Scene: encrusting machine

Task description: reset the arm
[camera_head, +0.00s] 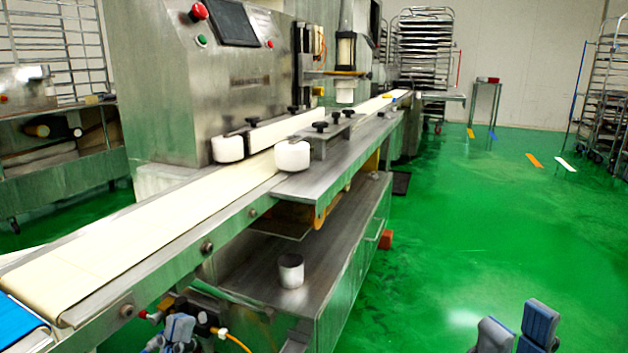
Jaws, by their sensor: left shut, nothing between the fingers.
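My right gripper (517,322) is at the bottom right, over the green floor. Its two grey fingers stand apart with nothing visible between them. Both arms are mostly below the picture. The encrusting machine (225,75) stands at the left and centre, with a cream conveyor belt (130,235) running along it.
A steel lower shelf (330,255) carries a small metal cup (291,271). A blue belt (18,325) is at the lower left corner. Tray racks (422,50) and a small table (485,88) stand at the back. The green floor (470,220) at the right is largely clear.

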